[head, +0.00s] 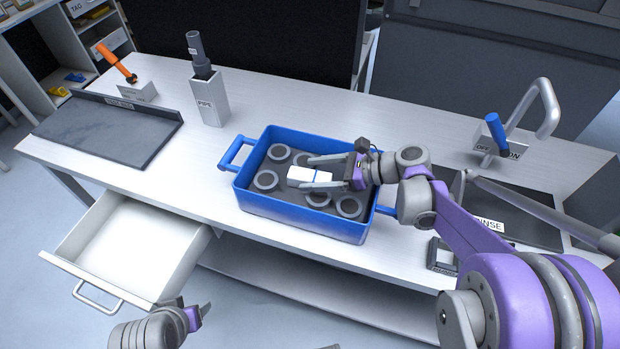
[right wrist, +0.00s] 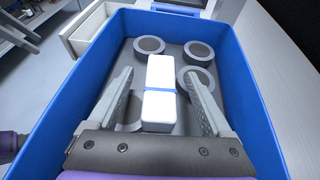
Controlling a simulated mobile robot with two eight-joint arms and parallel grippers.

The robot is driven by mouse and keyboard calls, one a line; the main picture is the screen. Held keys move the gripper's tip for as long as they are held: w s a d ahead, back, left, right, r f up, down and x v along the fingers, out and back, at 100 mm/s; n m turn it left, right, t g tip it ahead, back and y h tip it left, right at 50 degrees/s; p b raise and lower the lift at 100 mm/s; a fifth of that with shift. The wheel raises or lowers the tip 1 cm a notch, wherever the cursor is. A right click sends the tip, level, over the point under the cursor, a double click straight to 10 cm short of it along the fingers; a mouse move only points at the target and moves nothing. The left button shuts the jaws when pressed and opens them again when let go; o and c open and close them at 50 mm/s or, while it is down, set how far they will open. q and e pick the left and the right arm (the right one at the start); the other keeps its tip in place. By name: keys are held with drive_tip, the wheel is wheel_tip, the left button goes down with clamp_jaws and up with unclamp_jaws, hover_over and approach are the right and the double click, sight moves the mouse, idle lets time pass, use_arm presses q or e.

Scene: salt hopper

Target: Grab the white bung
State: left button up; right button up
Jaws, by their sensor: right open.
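The white bung (head: 310,175), a white block with a blue band across its middle, is inside the blue crate (head: 300,208). In the right wrist view the bung (right wrist: 159,107) lies lengthwise between my right gripper's fingers. My right gripper (head: 303,172) is open, with one finger on each side of the bung and a visible gap on both sides in the right wrist view (right wrist: 158,74). Whether the fingertips are level with the bung is hard to tell. My left gripper (head: 203,311) shows only partly at the bottom of the head view, away from the crate; its fingers are unclear.
Several grey rings (head: 265,180) are on the crate floor around the bung. The crate walls surround my right gripper. A grey pipe (head: 200,55) stands in a white holder at the back left. An open drawer (head: 130,245) juts out in front. A tap (head: 545,105) stands at the right.

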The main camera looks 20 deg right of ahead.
sight(296, 176)
drive_tip(key=shift+x, duration=1.45)
drive_tip(key=shift+d, duration=0.1)
clamp_jaws()
